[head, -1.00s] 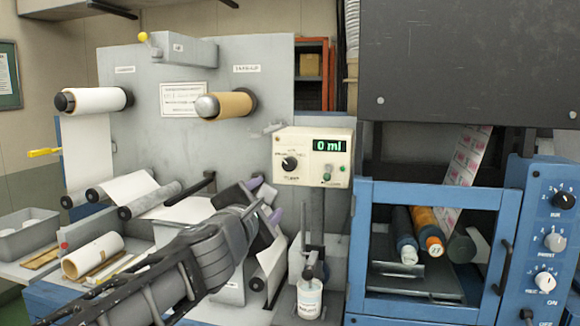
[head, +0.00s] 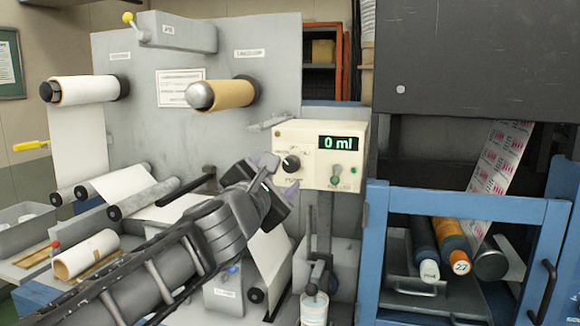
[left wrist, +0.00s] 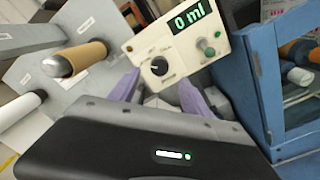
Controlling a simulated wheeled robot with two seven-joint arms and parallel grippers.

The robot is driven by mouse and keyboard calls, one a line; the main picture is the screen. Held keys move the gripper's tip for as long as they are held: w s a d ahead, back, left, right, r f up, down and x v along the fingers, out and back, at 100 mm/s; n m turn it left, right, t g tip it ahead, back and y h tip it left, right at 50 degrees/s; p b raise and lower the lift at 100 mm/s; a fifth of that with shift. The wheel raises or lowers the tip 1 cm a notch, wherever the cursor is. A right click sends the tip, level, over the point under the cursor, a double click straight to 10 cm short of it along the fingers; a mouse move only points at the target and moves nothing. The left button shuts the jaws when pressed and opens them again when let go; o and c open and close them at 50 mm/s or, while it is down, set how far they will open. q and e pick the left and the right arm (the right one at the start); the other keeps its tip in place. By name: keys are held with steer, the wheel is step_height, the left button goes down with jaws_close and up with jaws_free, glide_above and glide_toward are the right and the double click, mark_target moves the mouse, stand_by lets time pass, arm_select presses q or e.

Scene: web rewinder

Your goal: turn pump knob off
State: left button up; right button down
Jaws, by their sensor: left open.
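The pump's cream control box (head: 318,155) stands on a post at the middle of the head view, with a green "0 ml" display. Its black pump knob (head: 291,163) is on the left of the front face. In the left wrist view the knob (left wrist: 159,66) shows ahead of the fingers. My left gripper (head: 281,176) is open, its purple fingertips just below and left of the knob. In the left wrist view the gripper (left wrist: 160,92) has its fingers apart with nothing between them. I cannot tell whether a fingertip touches the box. My right gripper is not in view.
A green knob (head: 337,171) sits on the box's right side. A bottle (head: 314,308) stands below the box. A blue-framed cabinet (head: 470,203) is to the right. Rolls, such as the brown roll (head: 232,94), stick out from the grey panel at left.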

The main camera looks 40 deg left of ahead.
mark_target(290, 166)
arm_select(q)
steer(key=b+x, duration=0.1)
steer(key=x, duration=0.6)
steer(key=shift+w+a, duration=0.1)
steer(key=shift+w, duration=0.15)
jaws_close()
stand_by(0.4)
